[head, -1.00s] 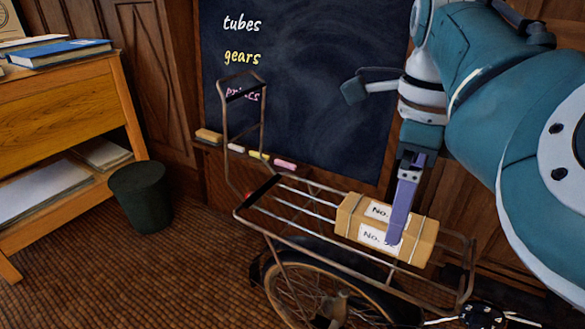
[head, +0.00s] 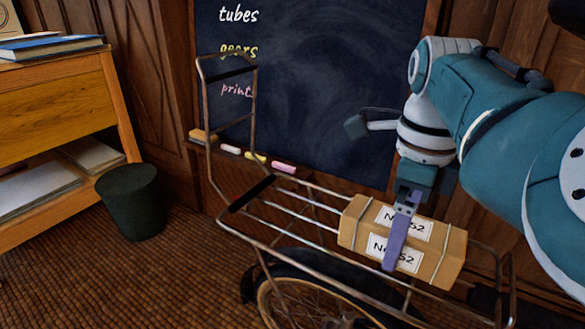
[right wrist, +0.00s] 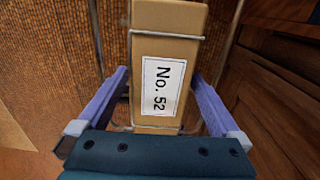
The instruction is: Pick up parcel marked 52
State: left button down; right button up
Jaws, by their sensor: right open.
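The parcel (head: 438,248) is a tan box tied with string, with white labels reading No. 52. It lies on the bicycle's metal rack. My right gripper (head: 397,232) is over the parcel, pointing down, and one purple finger crosses in front of its labels. In the right wrist view the parcel (right wrist: 166,112) sits between the two open fingers of the right gripper (right wrist: 161,88), with a gap on each side. Its No. 52 label faces the camera. My left gripper is not in view.
The bicycle rack (head: 300,222) has thin rails and an upright handle frame (head: 207,125). A blackboard (head: 320,80) with a chalk ledge stands behind. A dark bin (head: 132,203) and a wooden desk (head: 60,100) are at left. Open floor lies in front of them.

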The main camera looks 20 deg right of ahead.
jog(key=shift+f, duration=0.15)
jog(key=shift+c, duration=0.2)
grip_shut()
dwell(0.5)
